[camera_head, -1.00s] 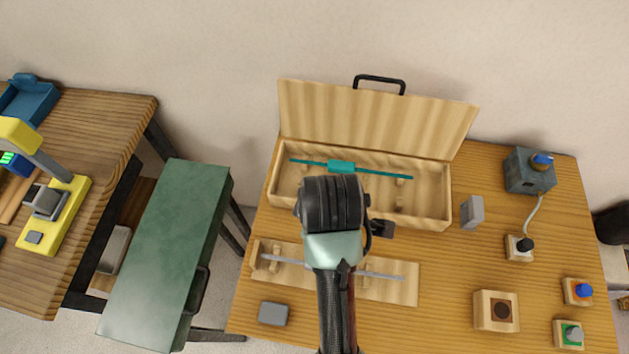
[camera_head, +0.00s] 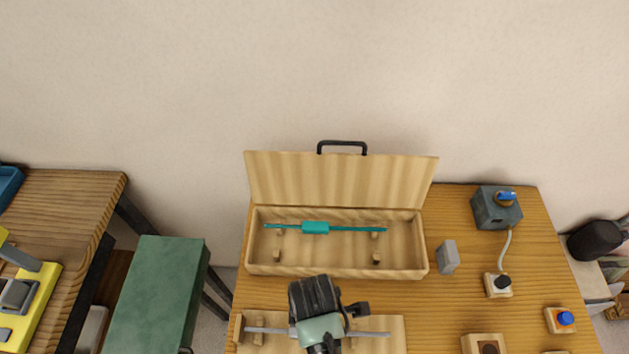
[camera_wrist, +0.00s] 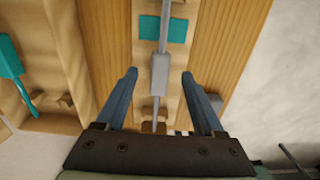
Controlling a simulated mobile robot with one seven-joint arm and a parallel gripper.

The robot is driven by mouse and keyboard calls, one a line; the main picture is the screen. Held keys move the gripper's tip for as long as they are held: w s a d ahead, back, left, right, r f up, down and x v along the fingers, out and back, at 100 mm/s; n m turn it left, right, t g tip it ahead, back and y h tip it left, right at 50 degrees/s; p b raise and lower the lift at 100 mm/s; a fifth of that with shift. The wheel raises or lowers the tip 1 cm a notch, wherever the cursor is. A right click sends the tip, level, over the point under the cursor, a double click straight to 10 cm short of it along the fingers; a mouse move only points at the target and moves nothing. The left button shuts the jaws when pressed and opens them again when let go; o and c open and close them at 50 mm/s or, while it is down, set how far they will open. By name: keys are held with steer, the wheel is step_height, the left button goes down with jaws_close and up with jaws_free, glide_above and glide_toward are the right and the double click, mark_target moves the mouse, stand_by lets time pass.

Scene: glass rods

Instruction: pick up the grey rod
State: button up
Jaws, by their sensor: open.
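The grey rod (camera_head: 370,333) lies along a wooden board at the table's front, its middle hidden under my wrist in the head view. In the wrist view the rod runs up the picture, with a thicker grey block (camera_wrist: 159,75) at its middle. My gripper (camera_wrist: 160,74) is open, with one finger on each side of the block and a gap on both sides. Nothing is held. In the head view the fingers are hidden beneath the wrist.
An open wooden case (camera_head: 345,272) behind the board holds a teal rod (camera_head: 316,228) on small supports. A teal patch (camera_wrist: 175,30) marks the board. A grey block (camera_head: 447,257) stands right of the case.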

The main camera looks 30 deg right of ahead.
steer(key=shift+s+d+f, duration=0.15)
steer(key=shift+f, duration=1.6)
jaws_close()
